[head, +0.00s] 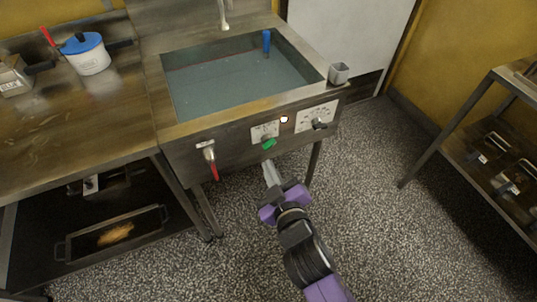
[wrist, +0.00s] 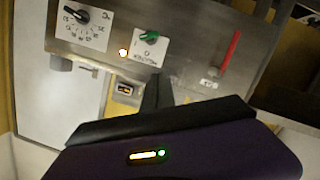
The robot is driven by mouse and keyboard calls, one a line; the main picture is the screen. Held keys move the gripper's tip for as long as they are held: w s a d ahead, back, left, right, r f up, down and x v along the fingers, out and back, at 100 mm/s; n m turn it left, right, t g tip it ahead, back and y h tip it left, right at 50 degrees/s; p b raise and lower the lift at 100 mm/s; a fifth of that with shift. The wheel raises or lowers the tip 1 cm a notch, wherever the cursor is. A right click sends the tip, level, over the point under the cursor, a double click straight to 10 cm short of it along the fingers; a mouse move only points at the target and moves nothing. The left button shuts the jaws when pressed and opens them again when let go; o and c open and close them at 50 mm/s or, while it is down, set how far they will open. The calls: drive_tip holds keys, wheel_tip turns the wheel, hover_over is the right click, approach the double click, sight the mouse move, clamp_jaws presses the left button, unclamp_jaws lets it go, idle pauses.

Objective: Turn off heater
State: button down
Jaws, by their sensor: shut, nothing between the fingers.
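The heater's front panel (head: 235,149) is the steel face of a tank filled with grey-blue liquid. A green switch knob (head: 268,144) sits on a white plate in the middle; it also shows in the wrist view (wrist: 150,36), lying roughly crosswise. A small round light (head: 284,119) beside it glows; it also glows in the wrist view (wrist: 123,53). A black dial knob (head: 319,124) on a numbered plate is to the right; the wrist view shows it too (wrist: 76,15). My gripper (head: 270,170) is shut and empty, just below the green knob, seemingly apart from it.
A red-handled valve (head: 212,163) is on the panel's left. A steel counter with a blue-lidded pot (head: 87,54) is at left. A shelf rack (head: 480,150) is at right. The speckled floor between is clear.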

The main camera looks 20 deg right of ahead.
idle(0.3)
hover_over(265, 150)
drive_tip(key=s+a, duration=0.3)
wheel_tip(265, 150, down, 2)
drive_tip(key=d+f, duration=0.2)
drive_tip(key=shift+w+f, duration=0.4)
drive_tip(key=shift+d+f, duration=0.25)
drive_tip(key=shift+f, duration=0.15)
drive_tip(key=shift+a+f+n+h+b, duration=0.15)
drive_tip(key=shift+f+n+h+b, duration=0.25)
drive_tip(key=shift+n+b, duration=0.9)
wheel_tip(265, 150, down, 2)
drive_tip(key=n+t+b, duration=0.1)
drive_tip(key=n+b, duration=0.3)
drive_tip(key=b, duration=0.1)
drive_tip(key=n+t+h+b, duration=0.1)
drive_tip(key=n+b, duration=0.3)
drive_tip(key=b, duration=0.1)
drive_tip(key=shift+f+h+b, duration=0.15)
drive_tip(key=shift+h+b, duration=0.15)
drive_tip(key=shift+b, duration=0.05)
